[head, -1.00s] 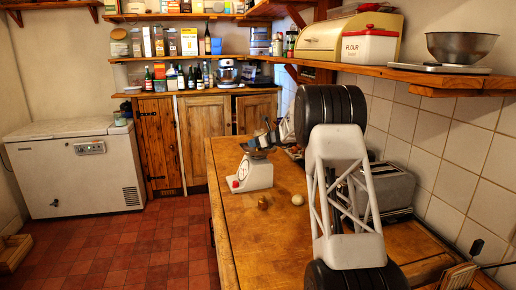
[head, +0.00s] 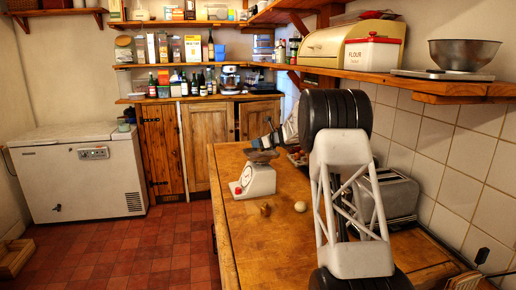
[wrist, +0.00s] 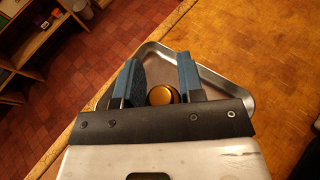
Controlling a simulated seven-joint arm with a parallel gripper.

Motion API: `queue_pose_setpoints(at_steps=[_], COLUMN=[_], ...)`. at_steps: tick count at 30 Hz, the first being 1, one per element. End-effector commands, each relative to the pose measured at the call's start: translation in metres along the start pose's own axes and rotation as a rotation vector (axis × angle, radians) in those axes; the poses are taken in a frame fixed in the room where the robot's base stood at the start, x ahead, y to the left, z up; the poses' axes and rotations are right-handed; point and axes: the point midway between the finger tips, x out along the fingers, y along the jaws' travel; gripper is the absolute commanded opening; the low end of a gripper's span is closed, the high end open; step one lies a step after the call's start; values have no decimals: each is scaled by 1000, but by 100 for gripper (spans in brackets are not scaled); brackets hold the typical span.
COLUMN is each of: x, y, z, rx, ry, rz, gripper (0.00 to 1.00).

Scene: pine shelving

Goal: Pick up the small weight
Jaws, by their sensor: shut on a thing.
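A small round brass weight (wrist: 163,95) shows between the two blue fingers of my gripper (wrist: 160,76) in the wrist view. My gripper is shut on it, above the grey metal pan (wrist: 212,73). In the head view my gripper (head: 268,129) is over the pan (head: 262,156) of a white kitchen scale (head: 257,181) on the wooden counter. The held weight is too small to make out there. Another small brass-coloured piece (head: 265,209) stands on the counter in front of the scale.
A white egg-like ball (head: 300,206) lies right of the loose brass piece. A toaster (head: 388,198) stands by the tiled wall. A shelf (head: 430,84) with a flour tin (head: 373,55) and a bowl (head: 464,52) overhangs the right side. The counter's front left is clear.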

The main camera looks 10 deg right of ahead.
Motion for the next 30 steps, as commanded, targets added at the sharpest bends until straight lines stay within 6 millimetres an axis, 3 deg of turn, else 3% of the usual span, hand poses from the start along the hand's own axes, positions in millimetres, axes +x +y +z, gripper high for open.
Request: queue_pose_setpoints(at_steps=[1, 11, 30], x=[-3, -20, -73], y=[0, 21, 84], z=[8, 4, -9], rx=[-3, -1, -1], ry=[-2, -2, -1], rz=[-1, -1, -1], gripper=[4, 4, 4])
